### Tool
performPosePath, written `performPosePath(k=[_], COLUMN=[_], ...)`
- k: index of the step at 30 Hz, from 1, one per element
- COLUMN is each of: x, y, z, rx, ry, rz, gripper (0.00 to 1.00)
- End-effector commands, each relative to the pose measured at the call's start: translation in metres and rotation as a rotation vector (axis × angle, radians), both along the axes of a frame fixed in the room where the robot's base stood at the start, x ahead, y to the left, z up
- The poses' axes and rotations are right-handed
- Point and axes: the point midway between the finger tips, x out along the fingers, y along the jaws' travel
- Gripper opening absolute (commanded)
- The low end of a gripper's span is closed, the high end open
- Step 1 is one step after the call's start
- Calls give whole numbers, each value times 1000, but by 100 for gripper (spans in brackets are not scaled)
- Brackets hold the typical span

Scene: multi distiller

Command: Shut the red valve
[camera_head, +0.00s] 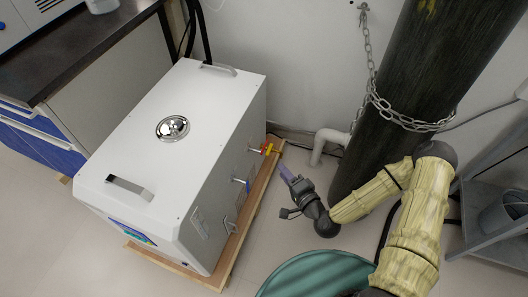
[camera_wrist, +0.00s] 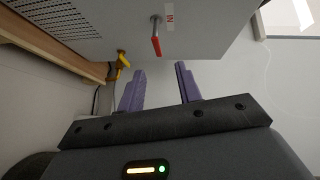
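The red valve handle (camera_wrist: 156,46) is at the top middle of the wrist view, on a short stem from the white machine's side, beside a small label. In the head view a small red part (camera_head: 256,149) shows at the far end of the machine's right side, close to a yellow valve (camera_head: 268,149). My gripper (camera_head: 286,172) is to the right of the machine, apart from it, with purple fingers pointing up-left. In the wrist view my gripper (camera_wrist: 160,68) is open, with nothing between its fingers. The red handle lies just beyond the fingertips, not touched.
The white machine (camera_head: 160,95) stands on a wooden pallet (camera_head: 262,195). The yellow valve (camera_wrist: 122,62) is left of the red handle in the wrist view. A dark chained cylinder (camera_head: 400,60) and a teal round object (camera_head: 320,275) are near my arm. A grey pipe (camera_head: 323,143) is by the wall.

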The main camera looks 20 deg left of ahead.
Motion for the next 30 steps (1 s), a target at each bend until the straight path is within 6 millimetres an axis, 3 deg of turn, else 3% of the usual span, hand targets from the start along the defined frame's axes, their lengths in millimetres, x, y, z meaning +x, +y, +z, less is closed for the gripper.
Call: performPosePath(k=[1, 4, 20, 30], x=[0, 1, 6, 40], y=[0, -1, -3, 26], z=[-22, -28, -26, -29], rx=[63, 152, 200, 198], ry=[9, 12, 11, 7], rz=[-40, -99, -139, -137], gripper=[35, 35, 35, 35])
